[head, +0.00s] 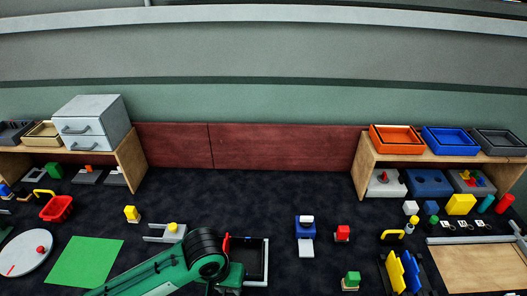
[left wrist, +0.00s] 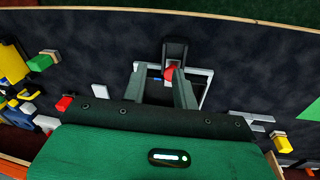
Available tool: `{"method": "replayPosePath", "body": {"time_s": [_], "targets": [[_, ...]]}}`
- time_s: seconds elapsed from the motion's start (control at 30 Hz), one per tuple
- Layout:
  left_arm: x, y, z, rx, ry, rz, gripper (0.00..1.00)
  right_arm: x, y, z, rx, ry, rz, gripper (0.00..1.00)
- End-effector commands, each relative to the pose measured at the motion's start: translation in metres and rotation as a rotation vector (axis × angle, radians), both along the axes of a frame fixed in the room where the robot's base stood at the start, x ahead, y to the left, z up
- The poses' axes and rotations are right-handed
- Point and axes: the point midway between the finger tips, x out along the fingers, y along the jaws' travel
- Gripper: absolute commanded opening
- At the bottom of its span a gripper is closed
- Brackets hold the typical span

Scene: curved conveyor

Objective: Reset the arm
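My left arm comes in from the lower left in the head view, and my left gripper (head: 236,272) is low over the table, mostly hidden by its own wrist. In the left wrist view the two fingers of my left gripper (left wrist: 162,92) are apart, with no object seen clamped between them. Beyond the fingertips is a dark tray with a pale rim (left wrist: 207,85), also in the head view (head: 265,262). A small red piece (left wrist: 169,73) shows past the fingers, at a black upright part (left wrist: 175,50). My right gripper is in neither view.
A green mat (head: 85,262) and a round white plate (head: 25,254) lie left of my arm. A blue-and-white block device (head: 305,228) and a red block (head: 342,232) stand right of the tray. Wooden shelves (head: 130,160) (head: 368,165) stand at both sides. The back middle table is clear.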

Motion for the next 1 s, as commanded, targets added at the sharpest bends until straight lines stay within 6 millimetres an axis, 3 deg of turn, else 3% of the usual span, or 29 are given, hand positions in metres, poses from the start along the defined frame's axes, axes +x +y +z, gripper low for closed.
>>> {"method": "replayPosePath", "body": {"time_s": [0.23,0.47,0.67,1.0], "targets": [[-0.021,-0.019,0.003,-0.118,-0.073,-0.064,0.29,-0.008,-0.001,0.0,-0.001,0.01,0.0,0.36],[-0.037,-0.011,0.004,-0.181,-0.173,-0.073,0.29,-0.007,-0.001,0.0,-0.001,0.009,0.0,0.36],[-0.055,0.022,-0.002,-0.153,-0.243,-0.043,0.29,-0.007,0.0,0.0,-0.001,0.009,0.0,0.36],[-0.1,0.098,-0.017,0.011,-0.274,0.009,0.29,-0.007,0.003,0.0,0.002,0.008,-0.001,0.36]]}}
